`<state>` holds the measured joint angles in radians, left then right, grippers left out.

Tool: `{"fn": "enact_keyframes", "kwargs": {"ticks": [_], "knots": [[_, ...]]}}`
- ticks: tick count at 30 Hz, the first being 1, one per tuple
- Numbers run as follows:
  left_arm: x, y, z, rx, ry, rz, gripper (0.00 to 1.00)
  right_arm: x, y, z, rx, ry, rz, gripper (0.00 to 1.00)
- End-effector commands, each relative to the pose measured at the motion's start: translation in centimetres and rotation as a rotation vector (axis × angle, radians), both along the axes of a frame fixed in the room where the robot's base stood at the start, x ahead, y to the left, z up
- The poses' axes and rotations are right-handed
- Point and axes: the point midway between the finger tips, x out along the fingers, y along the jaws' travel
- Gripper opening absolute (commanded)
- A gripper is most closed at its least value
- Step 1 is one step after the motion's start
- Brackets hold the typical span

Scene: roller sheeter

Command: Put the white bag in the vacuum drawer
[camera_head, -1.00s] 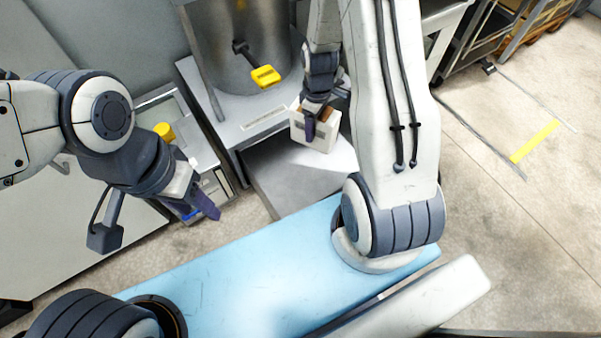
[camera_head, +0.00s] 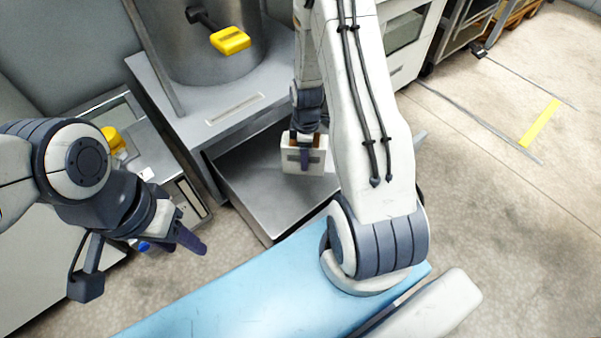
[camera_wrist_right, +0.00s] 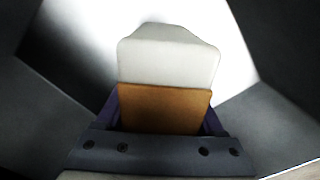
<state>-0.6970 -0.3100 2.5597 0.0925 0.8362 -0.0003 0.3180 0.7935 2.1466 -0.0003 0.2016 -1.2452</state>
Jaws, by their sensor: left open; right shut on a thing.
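The white bag (camera_head: 293,162), a small boxy white pack with a brown top, is held upright by my right gripper (camera_head: 306,150). In the right wrist view the bag (camera_wrist_right: 168,62) shows its white part beyond a brown part between the fingers. The vacuum drawer (camera_head: 250,196) is a grey metal drawer pulled out from the machine, and the bag is over its right part. I cannot tell whether the bag touches the drawer floor. My left gripper (camera_head: 190,243) is open and empty at the left, near the blue surface and apart from the drawer.
A metal cylinder with a yellow handle (camera_head: 231,40) stands on the machine above the drawer. A yellow knob (camera_head: 113,138) sits on a unit at the left. A blue surface (camera_head: 250,290) lies in front. Bare floor (camera_head: 480,210) is clear at the right.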

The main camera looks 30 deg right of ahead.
Motion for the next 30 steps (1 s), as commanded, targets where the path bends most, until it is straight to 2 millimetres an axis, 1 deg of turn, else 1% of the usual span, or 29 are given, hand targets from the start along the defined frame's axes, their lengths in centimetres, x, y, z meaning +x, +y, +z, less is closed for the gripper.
{"fn": "enact_keyframes", "kwargs": {"ticks": [1, 3, 10, 15, 17, 23, 27, 28, 29, 30], "knots": [[0.0, 0.0, -1.4, 0.000, 0.000, 0.000, 0.50, 0.0, 0.1, -1.8, 0.001, 0.001, 0.002, 0.11], [0.0, 0.0, -2.4, 0.000, 0.000, 0.000, 0.50, 0.0, 0.2, -3.2, 0.001, 0.001, 0.002, 0.11], [0.0, 0.0, -3.8, 0.000, 0.000, 0.000, 0.50, 0.0, 0.1, -5.4, 0.001, 0.001, 0.001, 0.11], [0.0, 0.0, -5.6, 0.000, 0.000, 0.000, 0.50, 0.0, 0.0, -7.9, 0.000, 0.000, -0.001, 0.11], [0.0, 0.0, -5.7, 0.000, 0.000, 0.000, 0.50, 0.0, 0.0, -8.1, -0.001, -0.001, -0.002, 0.11], [0.0, 0.0, -5.4, 0.000, 0.000, 0.000, 0.50, 0.0, -0.1, -7.8, -0.001, -0.001, -0.003, 0.11], [0.0, 0.0, -5.6, 0.000, 0.000, 0.000, 0.50, -0.1, -0.1, -8.2, 0.000, 0.000, -0.003, 0.11], [0.0, 0.0, -5.5, 0.000, 0.000, 0.000, 0.50, -0.1, -0.1, -8.2, 0.000, 0.000, -0.003, 0.74], [0.0, 0.0, -5.5, 0.000, 0.000, 0.000, 0.50, 0.0, -0.1, -8.1, 0.000, 0.000, -0.003, 0.85], [0.0, 0.0, -5.5, 0.000, 0.000, 0.000, 0.50, 0.0, -0.1, -8.1, 0.000, 0.000, -0.003, 1.00]]}}
